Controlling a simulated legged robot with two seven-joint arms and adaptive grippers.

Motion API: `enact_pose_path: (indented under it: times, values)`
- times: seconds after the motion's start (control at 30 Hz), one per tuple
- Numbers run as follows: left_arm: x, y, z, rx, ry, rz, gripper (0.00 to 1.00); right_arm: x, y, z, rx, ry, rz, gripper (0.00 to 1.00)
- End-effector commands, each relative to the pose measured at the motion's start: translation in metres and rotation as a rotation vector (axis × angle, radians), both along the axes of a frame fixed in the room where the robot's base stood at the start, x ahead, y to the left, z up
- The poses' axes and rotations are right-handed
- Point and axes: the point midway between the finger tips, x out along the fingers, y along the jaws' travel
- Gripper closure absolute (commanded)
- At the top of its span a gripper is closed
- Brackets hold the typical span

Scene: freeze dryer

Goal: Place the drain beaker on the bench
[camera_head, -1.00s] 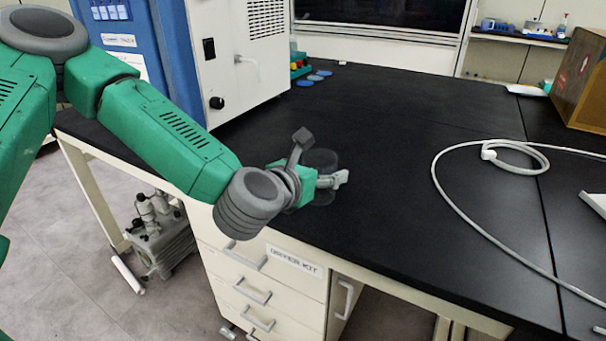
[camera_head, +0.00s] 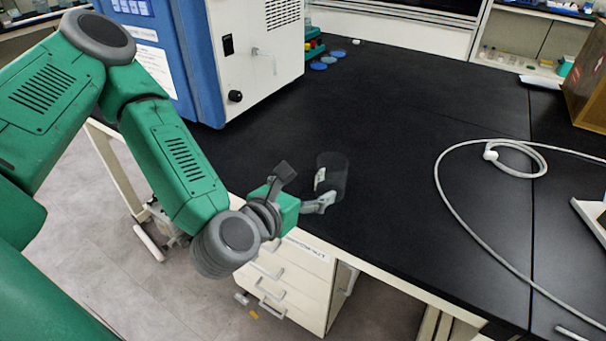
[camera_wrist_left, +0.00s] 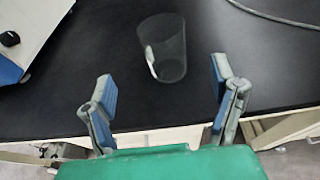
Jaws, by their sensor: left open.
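The drain beaker (camera_head: 333,172) is a clear, dark-looking cup with a white label patch. It stands on the black bench (camera_head: 420,140) near the front edge. My left gripper (camera_head: 322,202) is just in front of it, at the bench's edge. In the left wrist view the beaker (camera_wrist_left: 163,50) is beyond the fingertips, and the two blue-padded fingers of the left gripper (camera_wrist_left: 162,85) are spread apart with nothing between them. The beaker and the fingers appear apart. My right gripper is not in view.
The blue and white freeze dryer (camera_head: 255,60) stands at the back left of the bench. A white hose (camera_head: 450,205) loops across the right side. A cardboard box (camera_head: 588,80) is at the far right. Blue discs (camera_head: 320,66) lie at the back. The bench middle is clear.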

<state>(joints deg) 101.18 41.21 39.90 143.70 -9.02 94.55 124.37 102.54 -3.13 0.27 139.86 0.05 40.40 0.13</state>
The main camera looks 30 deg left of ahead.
Motion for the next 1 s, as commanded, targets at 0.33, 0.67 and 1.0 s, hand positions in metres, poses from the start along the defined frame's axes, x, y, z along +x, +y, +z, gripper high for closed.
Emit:
enact_pose_path:
  times: [0.33, 0.67, 1.0]
  values:
    - [-0.008, -0.007, -0.005, 0.047, 0.019, -0.038, 0.22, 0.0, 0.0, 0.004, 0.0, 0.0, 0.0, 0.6]
    - [-0.097, -0.057, -0.13, 0.975, 0.231, -0.881, 0.22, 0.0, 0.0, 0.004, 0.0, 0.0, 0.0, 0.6]
    - [-0.211, 0.011, -0.218, 1.822, 0.08, -2.098, 0.22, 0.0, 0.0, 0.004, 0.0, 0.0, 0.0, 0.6]
